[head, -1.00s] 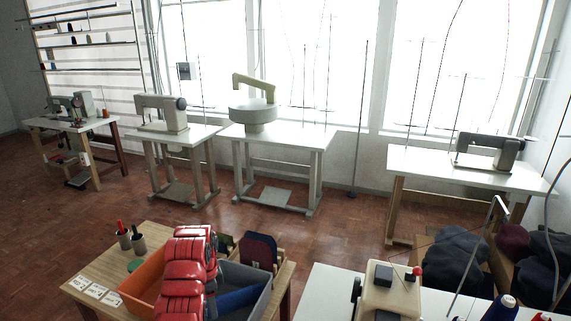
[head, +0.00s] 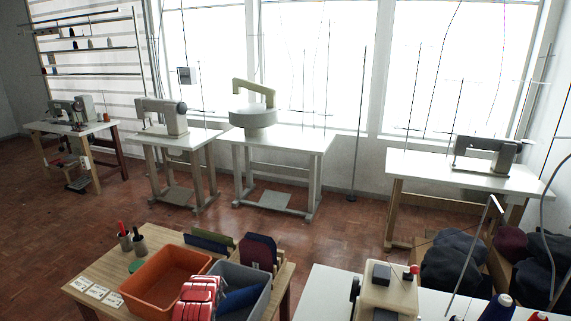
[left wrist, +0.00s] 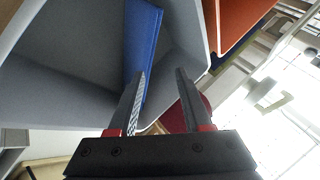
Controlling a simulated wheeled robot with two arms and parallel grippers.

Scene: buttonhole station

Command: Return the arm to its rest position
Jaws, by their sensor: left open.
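My left arm (head: 196,300), red and white, comes in at the bottom of the head view, in front of the orange and grey bins. Its gripper cannot be made out there. In the left wrist view my left gripper (left wrist: 161,72) is open, with its two dark fingers apart and nothing held between them. The grey bin (left wrist: 60,60) and a blue piece (left wrist: 146,35) lie beyond the fingers. My right gripper is in neither view.
A white table (head: 325,290) stands to the right. Red floor (head: 330,230) lies open behind.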

